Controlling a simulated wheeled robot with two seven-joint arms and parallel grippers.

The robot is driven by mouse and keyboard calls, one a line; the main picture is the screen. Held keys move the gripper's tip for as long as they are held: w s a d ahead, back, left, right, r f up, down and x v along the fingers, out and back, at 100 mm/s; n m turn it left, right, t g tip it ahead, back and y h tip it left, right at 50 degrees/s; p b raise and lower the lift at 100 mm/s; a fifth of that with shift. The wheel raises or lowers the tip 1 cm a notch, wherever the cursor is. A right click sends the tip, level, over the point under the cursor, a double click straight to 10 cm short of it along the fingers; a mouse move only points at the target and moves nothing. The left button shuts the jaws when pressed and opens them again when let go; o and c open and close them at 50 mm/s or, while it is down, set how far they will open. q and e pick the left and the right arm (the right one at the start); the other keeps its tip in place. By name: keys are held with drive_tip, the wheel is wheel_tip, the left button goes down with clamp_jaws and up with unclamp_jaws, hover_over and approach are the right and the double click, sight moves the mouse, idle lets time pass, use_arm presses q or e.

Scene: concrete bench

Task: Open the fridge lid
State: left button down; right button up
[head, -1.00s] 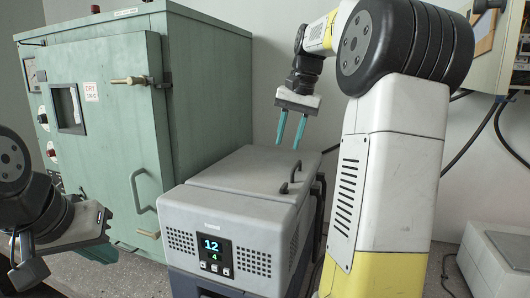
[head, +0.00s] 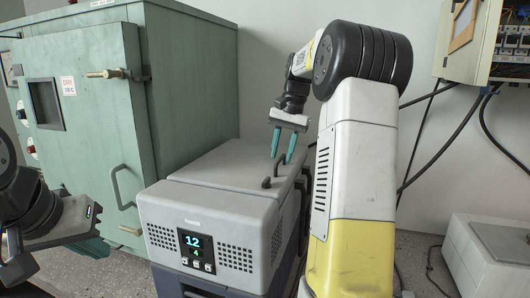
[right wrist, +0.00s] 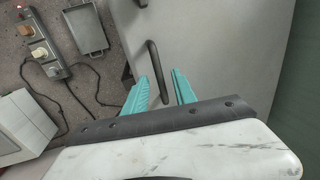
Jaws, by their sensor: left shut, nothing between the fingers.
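The grey fridge (head: 215,220) stands in the middle of the head view, with a lit display on its front. Its lid (head: 215,165) lies flat and closed. A dark bar handle (head: 270,181) stands on the lid's right side; it also shows in the right wrist view (right wrist: 157,72). My right gripper (head: 281,159) is open and points down just above the handle. In the right wrist view the handle's near end lies between its teal fingers (right wrist: 163,82), with no visible grip. My left gripper (head: 20,270) is shut and empty at the left edge, away from the fridge.
A green cabinet (head: 85,130) with a latch and a door handle stands close behind and left of the fridge. A pale box (head: 490,255) sits at the right, below an open electrical cabinet (head: 490,40). A power strip (right wrist: 45,45), a tray (right wrist: 86,27) and cables lie beside the fridge.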

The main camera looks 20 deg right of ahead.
clamp_jaws()
idle(1.4)
